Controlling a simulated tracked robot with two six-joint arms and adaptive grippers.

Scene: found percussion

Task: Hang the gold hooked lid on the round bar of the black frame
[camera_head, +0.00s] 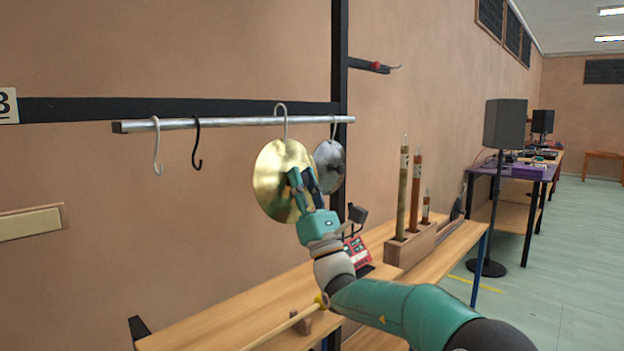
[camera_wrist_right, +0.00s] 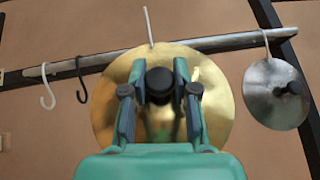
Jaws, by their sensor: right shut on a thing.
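The gold lid (camera_head: 268,182) hangs upright below the round bar (camera_head: 225,122) of the black frame (camera_head: 340,60). Its pale hook (camera_head: 281,110) rises from the top edge, and its curve shows above the bar; I cannot tell whether it bears on the bar. My right gripper (camera_head: 303,180) is shut on the gold lid, at the dark knob on its front. In the right wrist view the gold lid (camera_wrist_right: 215,95) is behind the fingers, and its hook (camera_wrist_right: 148,28) crosses the bar (camera_wrist_right: 215,43). My left gripper is not in view.
A silver lid (camera_head: 330,165) hangs on the bar just right of the gold one. A white hook (camera_head: 156,150) and a black hook (camera_head: 196,145) hang empty at left. Below are a wooden bench (camera_head: 240,315), a red device (camera_head: 357,250) and upright tubes (camera_head: 403,195) in a block.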

